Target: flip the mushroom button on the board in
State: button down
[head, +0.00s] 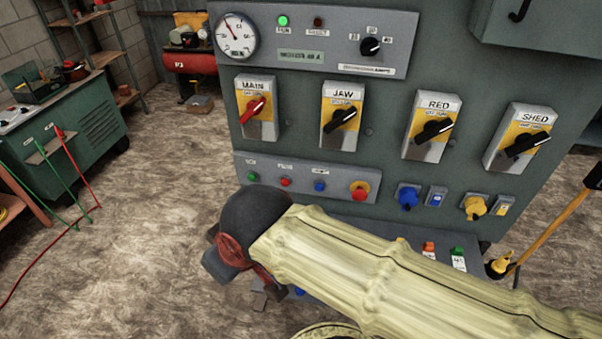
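My arm, cream with a dark and red end (240,240), reaches across the lower picture in front of the board. The dark end is below and left of the button, apart from it in the picture. I cannot make out gripper fingers there, so open or shut does not show. My arm hides part of the board below the strip.
A green, a red and a blue button (320,186) share the strip. Above are several rotary switches, including MAIN (256,107) and JAW (341,115). Blue (408,197) and yellow (474,207) sockets are at right. A green workbench (90,130) stands left; the floor between is mostly clear.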

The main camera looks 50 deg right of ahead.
aim_at(359, 194)
jog(key=z, duration=1.5)
